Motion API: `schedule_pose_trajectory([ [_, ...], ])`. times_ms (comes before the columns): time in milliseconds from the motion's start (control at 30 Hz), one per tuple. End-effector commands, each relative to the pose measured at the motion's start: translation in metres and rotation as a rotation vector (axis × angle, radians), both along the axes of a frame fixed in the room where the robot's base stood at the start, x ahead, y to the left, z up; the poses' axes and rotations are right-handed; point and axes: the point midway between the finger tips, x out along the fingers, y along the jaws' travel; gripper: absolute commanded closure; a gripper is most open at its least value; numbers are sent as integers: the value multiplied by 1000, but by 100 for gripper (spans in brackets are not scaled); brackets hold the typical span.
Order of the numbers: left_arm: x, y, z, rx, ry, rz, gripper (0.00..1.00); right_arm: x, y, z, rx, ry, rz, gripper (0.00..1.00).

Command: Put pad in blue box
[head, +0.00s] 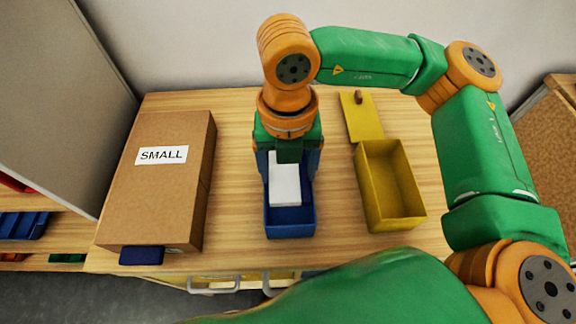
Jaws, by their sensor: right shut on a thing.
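The white pad (284,187) is in the head view, over the opening of the blue box (290,229). My right gripper (287,158) comes down from above and is shut on the pad's far end. The pad's near part overlaps the inside of the blue box; I cannot tell whether it touches the floor of the box. The gripper hides the far part of the box. My left gripper is not in view.
A yellow box (391,188) with its lid folded back stands right of the blue box. A brown carton (157,205) labelled SMALL lies at the left, with a dark blue item (141,256) at its near edge. Bare wooden table (237,190) lies between carton and blue box.

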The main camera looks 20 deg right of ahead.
Motion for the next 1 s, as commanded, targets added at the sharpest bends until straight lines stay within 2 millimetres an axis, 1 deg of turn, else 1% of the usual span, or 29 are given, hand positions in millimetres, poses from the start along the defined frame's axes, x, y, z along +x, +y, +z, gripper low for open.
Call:
schedule_pose_trajectory([
  [367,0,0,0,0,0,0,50,0,0,0,0,0,0,77],
  [733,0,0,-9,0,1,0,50,0,0,-5,0,-1,0,77],
  [967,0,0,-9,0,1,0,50,0,0,-4,0,-1,0,77],
  [1000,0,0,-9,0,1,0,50,0,0,-4,0,-1,0,17],
])
